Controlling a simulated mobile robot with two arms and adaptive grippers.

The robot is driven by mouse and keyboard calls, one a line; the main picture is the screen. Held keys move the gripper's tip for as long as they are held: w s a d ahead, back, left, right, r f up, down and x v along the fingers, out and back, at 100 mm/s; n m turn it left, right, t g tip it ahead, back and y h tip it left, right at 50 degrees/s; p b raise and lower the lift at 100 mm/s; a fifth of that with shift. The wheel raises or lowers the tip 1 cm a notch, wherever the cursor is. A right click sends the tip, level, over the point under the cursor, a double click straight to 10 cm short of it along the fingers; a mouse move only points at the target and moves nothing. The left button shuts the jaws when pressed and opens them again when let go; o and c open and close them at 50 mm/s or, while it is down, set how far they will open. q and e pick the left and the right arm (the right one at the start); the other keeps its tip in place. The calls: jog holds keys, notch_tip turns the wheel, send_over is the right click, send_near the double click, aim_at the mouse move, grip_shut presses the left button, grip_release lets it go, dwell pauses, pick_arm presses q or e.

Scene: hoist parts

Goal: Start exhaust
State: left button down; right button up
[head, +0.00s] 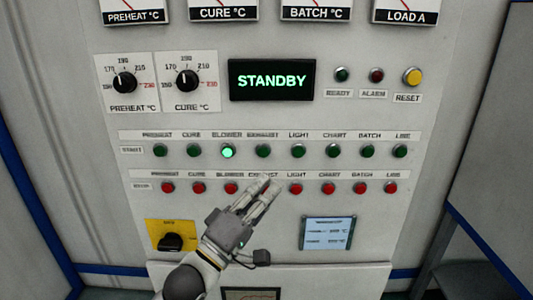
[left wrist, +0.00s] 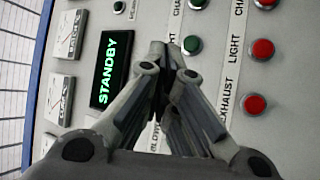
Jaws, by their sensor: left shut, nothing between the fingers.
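The green exhaust button (head: 263,151) sits in the START row of the panel and looks unlit. In the left wrist view it is hidden behind my fingers. My left gripper (head: 268,184) is shut and empty, its fingertips just below that button in the head view, over the STOP row. The gripper also shows in the left wrist view (left wrist: 167,46); contact with the panel cannot be told. The red exhaust stop button (left wrist: 254,104) is visible there but covered by my fingers in the head view. My right gripper is not in view.
The green blower button (head: 228,152) is lit, left of exhaust; the green light button (head: 298,151) is on the right. Red stop buttons, such as blower stop (head: 231,188), line the row below. The display (head: 272,80) reads STANDBY. A yellow-plated switch (head: 170,241) sits lower left.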

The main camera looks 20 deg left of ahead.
aim_at(263, 151)
pick_arm(q)
jog(key=shift+s+r, duration=0.15)
jog(key=shift+r, duration=0.15)
jog(key=shift+w+a+b, duration=0.35)
jog(key=shift+w+a, duration=0.05)
jog(key=shift+w, duration=1)
jog(key=shift+w+a+b, duration=0.35)
jog(key=shift+w+a, duration=0.05)
jog(key=shift+w, duration=1.05)
jog(key=shift+w+a+b, duration=0.35)
jog(key=shift+w+a, duration=0.05)
jog(key=shift+w, duration=1)
jog(key=shift+w, duration=0.1)
jog(key=shift+w+a, duration=0.1)
jog(key=shift+w, duration=0.2)
